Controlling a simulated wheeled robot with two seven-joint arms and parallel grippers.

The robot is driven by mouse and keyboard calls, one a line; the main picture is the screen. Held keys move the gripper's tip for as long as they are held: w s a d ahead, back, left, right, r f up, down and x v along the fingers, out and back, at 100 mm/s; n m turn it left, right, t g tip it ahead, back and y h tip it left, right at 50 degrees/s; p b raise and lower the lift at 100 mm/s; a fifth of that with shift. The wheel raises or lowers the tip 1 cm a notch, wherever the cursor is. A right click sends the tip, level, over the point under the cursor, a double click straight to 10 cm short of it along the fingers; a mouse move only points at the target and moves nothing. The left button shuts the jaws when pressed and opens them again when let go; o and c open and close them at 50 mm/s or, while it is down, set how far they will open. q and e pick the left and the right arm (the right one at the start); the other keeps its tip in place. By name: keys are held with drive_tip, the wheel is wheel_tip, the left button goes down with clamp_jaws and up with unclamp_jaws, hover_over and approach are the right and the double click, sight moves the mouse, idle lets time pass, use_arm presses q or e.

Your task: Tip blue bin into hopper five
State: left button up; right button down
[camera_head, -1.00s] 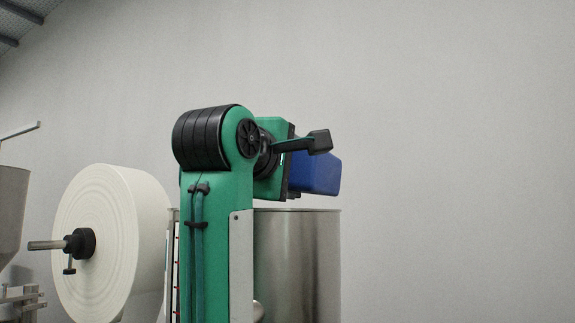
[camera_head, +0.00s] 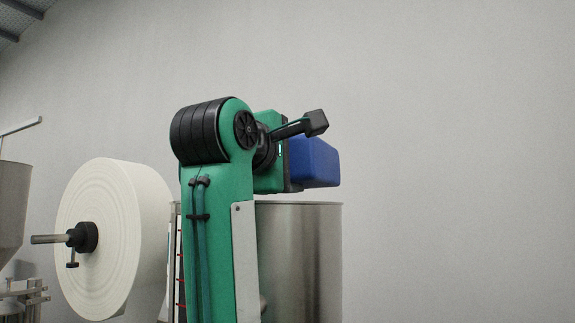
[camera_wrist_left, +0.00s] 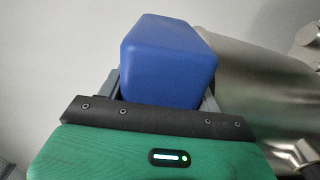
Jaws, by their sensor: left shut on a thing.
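The blue bin (camera_head: 316,162) is up in the air at the rim of a steel cylindrical hopper (camera_head: 305,260). No number shows on the hopper, so I cannot tell if it is hopper five. In the left wrist view the bin (camera_wrist_left: 165,55) sits between the two grey fingers of my left gripper (camera_wrist_left: 160,92), which is shut on it. Only closed faces of the bin show; its opening and contents are hidden. In the head view my left gripper (camera_head: 289,165) is mostly hidden behind my wrist. My right gripper is in neither view.
A large white paper roll (camera_head: 110,240) on a spindle stands left of my arm. Another steel hopper (camera_head: 10,205) is cut off at the left edge. The hopper's steel wall (camera_wrist_left: 255,75) lies right of the bin in the wrist view. Space to the right is clear before a plain wall.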

use_arm(q)
drive_tip(key=shift+r, duration=0.1)
drive_tip(key=shift+w+a+r+n+p, duration=0.1)
drive_tip(key=shift+a+r+n+p, duration=0.1)
drive_tip(key=shift+r+n+p, duration=0.3)
drive_tip(key=shift+w+a+r+n+p, duration=0.1)
drive_tip(key=shift+a+r+n+p, duration=0.1)
drive_tip(key=shift+r+n+p, duration=0.25)
drive_tip(key=shift+r, duration=0.2)
idle(0.5)
drive_tip(key=shift+a+r+n+p, duration=0.3)
drive_tip(key=shift+r+n, duration=0.15)
drive_tip(key=shift+f+b, duration=0.3)
drive_tip(key=shift+b, duration=0.05)
drive_tip(key=shift+s+d+f+m+b, duration=0.1)
drive_tip(key=shift+d+f+m+b, duration=0.1)
drive_tip(key=shift+f+m+b, duration=0.25)
drive_tip(key=shift+s+d+f+m+b, duration=0.15)
drive_tip(key=shift+f+m+b, duration=0.2)
drive_tip(key=shift+f+b, duration=0.2)
drive_tip(key=shift+d+f+m+b, duration=0.35)
drive_tip(key=shift+f+m+b, duration=0.05)
drive_tip(key=shift+m, duration=0.1)
drive_tip(key=shift+r, duration=0.1)
